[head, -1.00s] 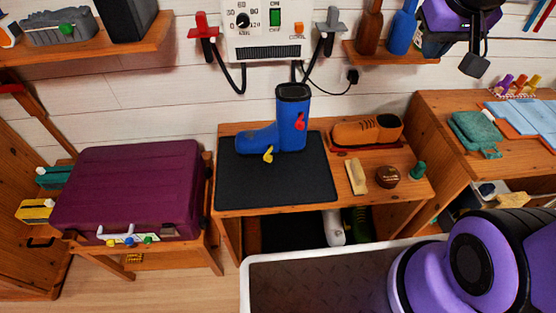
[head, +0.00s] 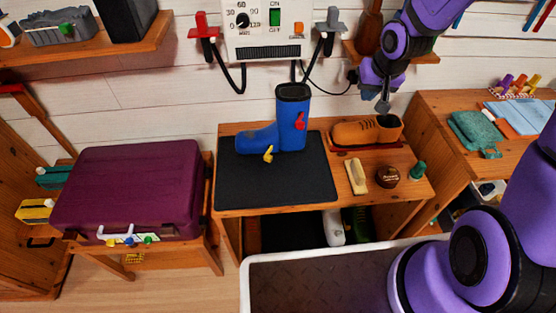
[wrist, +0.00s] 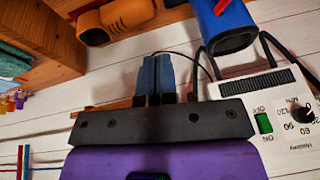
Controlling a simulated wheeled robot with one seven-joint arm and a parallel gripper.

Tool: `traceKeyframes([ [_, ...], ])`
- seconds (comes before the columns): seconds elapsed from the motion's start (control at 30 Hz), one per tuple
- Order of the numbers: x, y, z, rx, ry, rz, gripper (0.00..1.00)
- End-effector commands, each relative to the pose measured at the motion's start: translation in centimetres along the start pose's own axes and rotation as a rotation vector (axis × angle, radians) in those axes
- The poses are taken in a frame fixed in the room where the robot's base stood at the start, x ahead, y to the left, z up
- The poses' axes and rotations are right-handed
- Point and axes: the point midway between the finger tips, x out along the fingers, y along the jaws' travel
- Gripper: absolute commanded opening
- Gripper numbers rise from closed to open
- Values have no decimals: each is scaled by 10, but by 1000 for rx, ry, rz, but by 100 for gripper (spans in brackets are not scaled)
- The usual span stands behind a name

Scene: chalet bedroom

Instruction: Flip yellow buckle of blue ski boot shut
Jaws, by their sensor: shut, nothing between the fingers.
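The blue ski boot (head: 290,125) stands upright on a black mat (head: 270,189) on the wooden bench, its toe to the left. Its yellow buckle (head: 268,154) sits low on the foot and sticks out from the side. A red buckle (head: 300,122) is higher on the shaft. My gripper (head: 382,107) is shut and empty, pointing down above the brown shoe, to the right of the boot and apart from it.
A brown shoe (head: 366,131), a brush (head: 356,176), a round tin (head: 387,176) and a green piece (head: 417,170) lie right of the mat. A boot dryer with hoses (head: 266,30) hangs above. A purple suitcase (head: 130,192) is at left. The mat's front is clear.

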Motion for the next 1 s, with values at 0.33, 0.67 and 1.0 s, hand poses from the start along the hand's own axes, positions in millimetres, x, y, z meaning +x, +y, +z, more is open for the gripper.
traceKeyframes([
  [0.33,81,-14,13,75,-36,-126,0],
  [0.67,148,-34,35,183,-62,-269,0],
  [1.0,204,-61,63,336,-83,-429,0],
])
